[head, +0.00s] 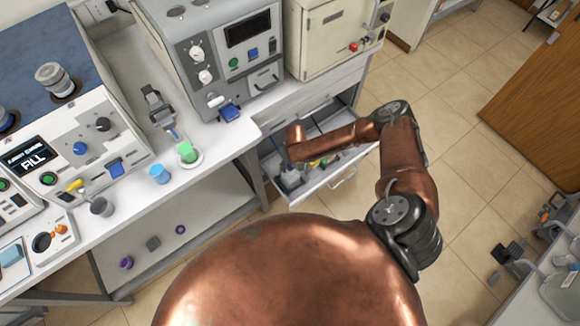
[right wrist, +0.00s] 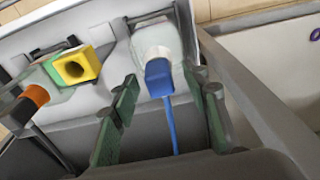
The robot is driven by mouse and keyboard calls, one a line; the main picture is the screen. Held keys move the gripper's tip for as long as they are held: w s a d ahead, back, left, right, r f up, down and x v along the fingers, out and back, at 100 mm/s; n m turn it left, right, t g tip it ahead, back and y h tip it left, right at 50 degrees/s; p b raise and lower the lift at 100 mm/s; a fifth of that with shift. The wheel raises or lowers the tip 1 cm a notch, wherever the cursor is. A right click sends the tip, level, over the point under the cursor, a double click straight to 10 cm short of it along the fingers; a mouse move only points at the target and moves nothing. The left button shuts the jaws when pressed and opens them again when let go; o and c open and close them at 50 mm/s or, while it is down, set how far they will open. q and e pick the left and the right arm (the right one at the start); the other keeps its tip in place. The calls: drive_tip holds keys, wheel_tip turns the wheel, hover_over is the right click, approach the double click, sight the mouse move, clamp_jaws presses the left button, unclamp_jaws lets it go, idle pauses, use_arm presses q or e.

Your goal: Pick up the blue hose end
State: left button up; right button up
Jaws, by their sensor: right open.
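The blue hose end (right wrist: 159,76) shows in the right wrist view, at the white neck of a clear container (right wrist: 156,40). A thin blue hose (right wrist: 169,125) runs from it toward the camera. My right gripper (right wrist: 163,108) is open, with one green-padded finger on each side of the hose, apart from it. The blue end lies a little beyond the fingertips, between their lines. In the head view my right gripper (head: 290,180) is down in the open drawer (head: 318,192), and the hose end cannot be made out there. My left gripper is not in view.
A yellow square funnel-like piece (right wrist: 77,66) and an orange-and-black capped item (right wrist: 32,100) lie left of the hose end. The drawer's side wall (right wrist: 245,85) is close on the right. Instruments crowd the bench (head: 215,142) above.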

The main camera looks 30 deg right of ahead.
drive_tip(key=shift+c, duration=0.3)
clamp_jaws()
